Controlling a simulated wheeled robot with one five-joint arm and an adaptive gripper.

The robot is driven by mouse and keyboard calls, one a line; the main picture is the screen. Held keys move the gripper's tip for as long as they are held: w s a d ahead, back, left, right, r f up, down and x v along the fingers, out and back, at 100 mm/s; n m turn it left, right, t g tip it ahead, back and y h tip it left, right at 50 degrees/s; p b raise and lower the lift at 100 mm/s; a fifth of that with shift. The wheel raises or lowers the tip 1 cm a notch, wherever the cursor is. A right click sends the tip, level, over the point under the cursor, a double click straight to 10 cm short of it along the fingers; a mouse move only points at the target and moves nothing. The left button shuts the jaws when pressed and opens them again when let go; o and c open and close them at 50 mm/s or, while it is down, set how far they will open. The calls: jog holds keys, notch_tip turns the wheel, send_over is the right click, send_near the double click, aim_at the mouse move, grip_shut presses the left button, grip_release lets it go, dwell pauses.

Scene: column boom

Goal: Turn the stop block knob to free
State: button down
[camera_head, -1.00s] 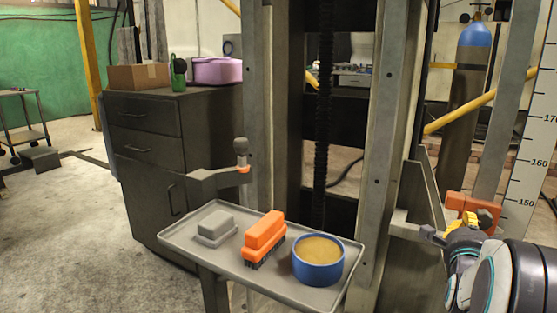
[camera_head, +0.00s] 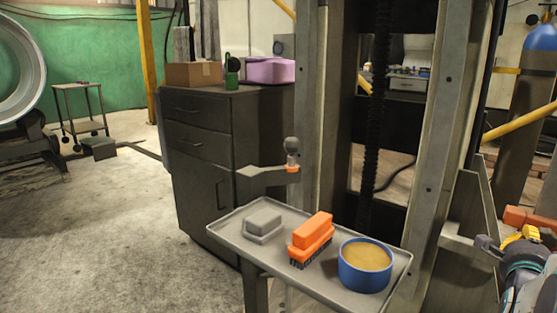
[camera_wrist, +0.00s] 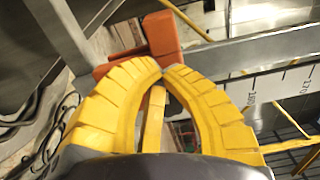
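The orange stop block (camera_head: 530,217) is at the right edge in the head view, on the side of the grey column. In the wrist view the orange block (camera_wrist: 160,36) is just beyond my fingertips. My gripper (camera_wrist: 163,70) has two yellow ribbed fingers that bow out and meet at the tips. I see no object between the tips. A yellow bar (camera_wrist: 154,120) shows through the gap between the fingers; I cannot tell whether it is the knob or lies behind. In the head view my gripper (camera_head: 527,234) is close below the block, partly cut off. The knob's setting cannot be read.
A grey tray (camera_head: 225,232) holds a grey block (camera_head: 263,222), an orange brush (camera_head: 312,236) and a blue bowl (camera_head: 364,277). A dark cabinet (camera_head: 205,150) is behind.

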dwell(0.5)
jog(key=shift+v, duration=2.9)
jog(key=shift+f, duration=0.15)
